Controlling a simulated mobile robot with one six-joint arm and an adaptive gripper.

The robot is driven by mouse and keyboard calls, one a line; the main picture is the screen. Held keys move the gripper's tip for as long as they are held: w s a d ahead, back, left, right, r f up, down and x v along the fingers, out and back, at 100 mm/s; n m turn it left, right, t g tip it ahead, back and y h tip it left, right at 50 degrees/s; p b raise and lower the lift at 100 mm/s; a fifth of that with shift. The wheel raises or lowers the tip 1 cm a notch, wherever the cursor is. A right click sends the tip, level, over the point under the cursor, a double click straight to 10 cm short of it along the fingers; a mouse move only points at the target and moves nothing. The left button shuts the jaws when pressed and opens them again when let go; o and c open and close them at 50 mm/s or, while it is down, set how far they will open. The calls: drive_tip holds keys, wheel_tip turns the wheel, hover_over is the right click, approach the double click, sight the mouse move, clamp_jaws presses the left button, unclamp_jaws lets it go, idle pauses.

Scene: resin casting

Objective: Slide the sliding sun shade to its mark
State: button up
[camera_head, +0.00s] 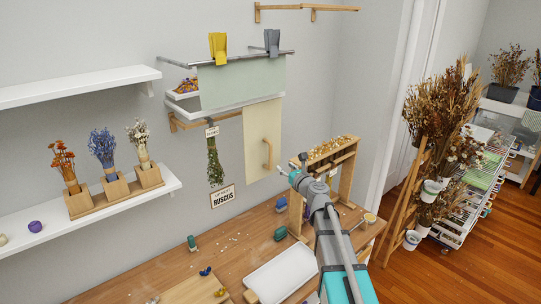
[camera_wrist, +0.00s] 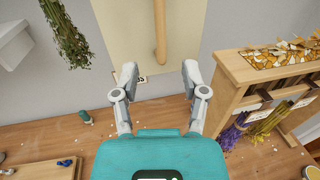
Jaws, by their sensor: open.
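The sun shade appears to be the cream panel (camera_head: 258,125) hanging against the wall, with an upright wooden handle (camera_head: 267,154) near its right side. In the wrist view the panel (camera_wrist: 120,35) fills the top middle, and its handle (camera_wrist: 160,30) runs down the centre. My gripper (camera_head: 298,166) is at the right of the handle in the head view. In the wrist view my gripper (camera_wrist: 160,73) is open and empty, its fingers apart below the handle's lower end and not touching it. I cannot make out a mark for the shade.
A pale green cloth (camera_head: 240,83) hangs on a rail above the panel. A dried bunch (camera_head: 215,162) hangs left of it. A wooden rack (camera_head: 346,175) stands close on the right. The workbench (camera_head: 235,258) below holds a white tray (camera_head: 280,273) and small items.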

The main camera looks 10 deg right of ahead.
sight(270, 166)
drive_tip(key=x, duration=1.2)
clamp_jaws()
